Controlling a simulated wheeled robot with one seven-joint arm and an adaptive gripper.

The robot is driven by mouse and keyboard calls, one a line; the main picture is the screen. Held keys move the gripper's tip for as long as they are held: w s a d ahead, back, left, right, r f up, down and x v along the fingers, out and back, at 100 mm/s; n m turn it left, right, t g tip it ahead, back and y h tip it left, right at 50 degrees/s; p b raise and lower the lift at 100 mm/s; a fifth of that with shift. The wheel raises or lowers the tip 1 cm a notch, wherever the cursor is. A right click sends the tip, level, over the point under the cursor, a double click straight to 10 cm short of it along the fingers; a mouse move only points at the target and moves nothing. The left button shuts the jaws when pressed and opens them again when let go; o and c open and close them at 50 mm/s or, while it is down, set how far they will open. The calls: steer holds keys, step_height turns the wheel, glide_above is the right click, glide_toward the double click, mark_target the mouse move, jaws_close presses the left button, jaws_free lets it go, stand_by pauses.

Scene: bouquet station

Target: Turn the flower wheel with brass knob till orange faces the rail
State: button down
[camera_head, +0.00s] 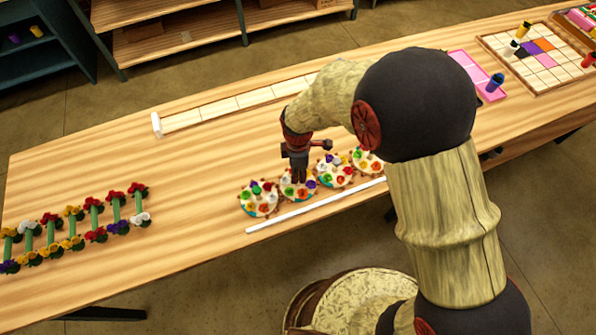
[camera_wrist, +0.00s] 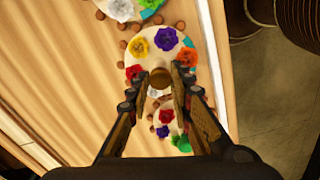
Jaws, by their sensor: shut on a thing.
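Several round white flower wheels stand in a row in the head view. My gripper (camera_head: 298,176) is over the second wheel from the left (camera_head: 287,194). In the wrist view my gripper (camera_wrist: 161,88) is shut on the brass knob (camera_wrist: 161,76) of this wheel (camera_wrist: 153,58). Around the knob are a yellow flower (camera_wrist: 139,46), a purple one (camera_wrist: 165,39), an orange one (camera_wrist: 188,57) and a red one (camera_wrist: 133,72). The orange flower is at the wheel's right side. The fingers hide part of the wheel. The white rail (camera_head: 300,211) lies along the wheels' near side.
Neighbouring wheels (camera_head: 260,199) (camera_head: 334,170) stand close on both sides. Green-stemmed flower bundles (camera_head: 75,225) lie at the left. A pale tiled strip (camera_head: 235,103) lies behind. A pink tray (camera_head: 470,70) and a grid board (camera_head: 540,55) are at the right.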

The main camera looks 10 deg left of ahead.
stand_by(0.4)
steer(key=c, duration=1.7)
jaws_free()
steer(key=shift+o, duration=0.7)
steer(key=shift+r, duration=0.15)
step_height(320, 180, up, 12)
